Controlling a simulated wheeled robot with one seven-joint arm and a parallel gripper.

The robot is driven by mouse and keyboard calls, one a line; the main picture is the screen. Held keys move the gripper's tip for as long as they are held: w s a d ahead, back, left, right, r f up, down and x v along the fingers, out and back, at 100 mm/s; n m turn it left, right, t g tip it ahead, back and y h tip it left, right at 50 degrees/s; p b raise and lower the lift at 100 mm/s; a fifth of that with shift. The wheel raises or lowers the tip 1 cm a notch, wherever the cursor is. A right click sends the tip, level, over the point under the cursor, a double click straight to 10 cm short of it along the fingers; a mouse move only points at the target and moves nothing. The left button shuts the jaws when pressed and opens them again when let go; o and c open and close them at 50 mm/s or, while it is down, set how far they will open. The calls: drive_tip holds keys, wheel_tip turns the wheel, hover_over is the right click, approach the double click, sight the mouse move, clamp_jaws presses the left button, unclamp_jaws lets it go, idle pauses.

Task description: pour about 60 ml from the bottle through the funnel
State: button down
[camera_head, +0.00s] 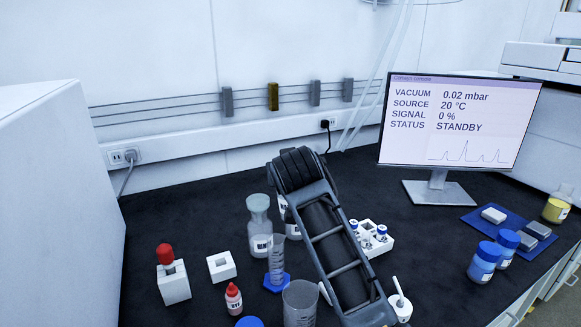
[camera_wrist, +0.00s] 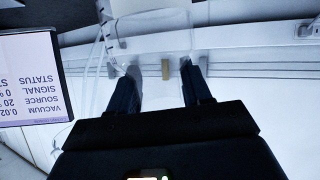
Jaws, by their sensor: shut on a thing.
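In the wrist view my gripper (camera_wrist: 160,70) is shut on a clear, see-through vessel (camera_wrist: 150,28), which I take to be the bottle. Its outline is faint against the pale wall. In the head view my wrist hides the fingers and most of the held vessel. A pale edge and a label (camera_head: 292,231) show just left of my wrist. Left of that stands a clear labelled vessel (camera_head: 261,243) with a wide pale top (camera_head: 258,203); I cannot tell whether this top is the funnel. A graduated cylinder (camera_head: 276,262) with a blue foot stands in front of it.
A clear beaker (camera_head: 300,302) stands near the front. A red-capped bottle (camera_head: 233,300), white blocks (camera_head: 222,267) and a vial rack (camera_head: 373,240) stand close around. Blue-capped jars (camera_head: 484,263) and the monitor (camera_head: 458,125) are at right. The bench is clear at back left.

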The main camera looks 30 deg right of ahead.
drive_tip(key=shift+w+a+r+n+g+h+p, duration=0.15)
drive_tip(key=shift+w+a+n+g+h+p, duration=0.15)
drive_tip(key=shift+w+a+n+g+p, duration=0.3)
drive_tip(key=shift+w+a, duration=0.15)
drive_tip(key=shift+a, duration=0.05)
drive_tip(key=shift+w+a+n+g+h+p, duration=0.25)
drive_tip(key=shift+n+g+h+p, duration=0.2)
drive_tip(key=shift+p, duration=0.35)
drive_tip(key=shift+w+a+f+p, duration=0.1)
drive_tip(key=shift+a+f+p, duration=0.1)
drive_tip(key=shift+f+p, duration=0.1)
drive_tip(key=shift+f+n+g+h+p, duration=0.2)
drive_tip(key=shift+n+g+h+p, duration=0.15)
drive_tip(key=shift+n+g+p, duration=0.15)
idle(0.4)
